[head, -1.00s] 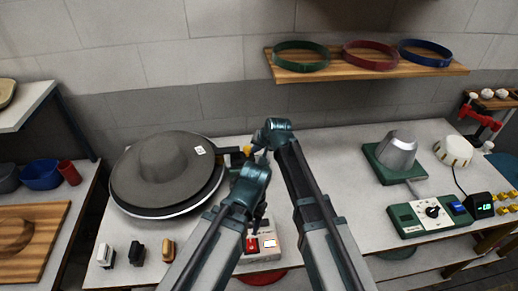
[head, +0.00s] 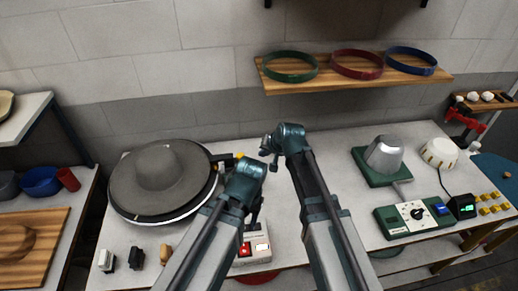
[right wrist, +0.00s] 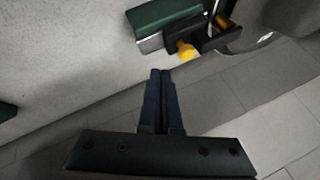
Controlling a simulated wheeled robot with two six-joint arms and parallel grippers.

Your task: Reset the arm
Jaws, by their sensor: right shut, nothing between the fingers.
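My right gripper (head: 267,155) is raised above the table, just right of the yellow knob (head: 238,156) at the press's side. Its dark fingers (right wrist: 161,88) are together and empty in the right wrist view. The yellow knob (right wrist: 185,49) is beyond the fingertips there, apart from them. My left gripper (head: 255,212) points down beside the control box, partly hidden by its own arm; its opening is unclear. A grey hat-shaped form (head: 160,170) lies on the round press (head: 135,216) at the left.
A control box (head: 255,248) with a red button stands at the table's front. At the right are a metal cone (head: 384,154) on a green base and a green dial box (head: 413,214). A wooden shelf (head: 360,84) holds coloured rings. The table's middle right is clear.

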